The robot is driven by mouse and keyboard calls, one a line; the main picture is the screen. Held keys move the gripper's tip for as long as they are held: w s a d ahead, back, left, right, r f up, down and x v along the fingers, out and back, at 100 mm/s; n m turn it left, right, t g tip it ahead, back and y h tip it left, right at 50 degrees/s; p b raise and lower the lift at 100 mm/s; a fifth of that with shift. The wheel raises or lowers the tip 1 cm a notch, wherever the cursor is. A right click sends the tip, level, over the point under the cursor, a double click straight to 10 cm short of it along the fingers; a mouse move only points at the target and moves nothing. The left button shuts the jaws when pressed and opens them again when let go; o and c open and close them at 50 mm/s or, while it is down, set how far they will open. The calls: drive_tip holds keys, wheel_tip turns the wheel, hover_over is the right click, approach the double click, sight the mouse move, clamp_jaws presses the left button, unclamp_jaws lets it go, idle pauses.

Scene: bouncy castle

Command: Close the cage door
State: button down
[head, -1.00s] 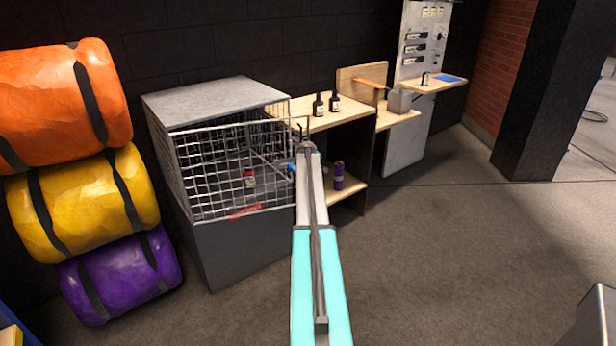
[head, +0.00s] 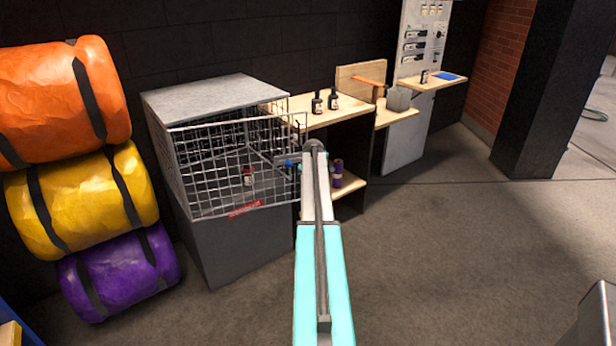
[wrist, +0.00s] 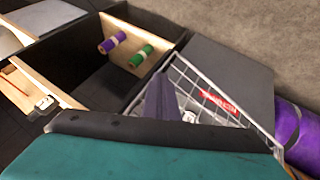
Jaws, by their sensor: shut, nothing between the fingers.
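The cage (head: 215,92) has a grey top, white wire mesh and a dark base, and stands left of centre in the head view. Its mesh door (head: 215,175) is on the front; its right edge appears a little out from the cage frame, so it looks ajar. The door's mesh also shows in the wrist view (wrist: 262,128). A small bottle (head: 247,180) with a red and white label is inside. My gripper (head: 287,161) is shut and empty at the door's right edge, partly hidden by my arm; I cannot tell whether it touches the mesh.
A wooden shelf unit (head: 325,118) with two dark bottles stands right of the cage, close to my arm. Orange (head: 55,100), yellow (head: 85,200) and purple (head: 120,272) rolls are stacked at the left. The floor (head: 430,260) to the right is clear.

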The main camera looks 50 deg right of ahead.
drive_tip(key=s+r+b, duration=0.1)
drive_tip(key=s+r, duration=0.3)
drive_tip(key=r, duration=0.2)
drive_tip(key=shift+s+r, duration=0.15)
drive_tip(key=shift+s, duration=0.15)
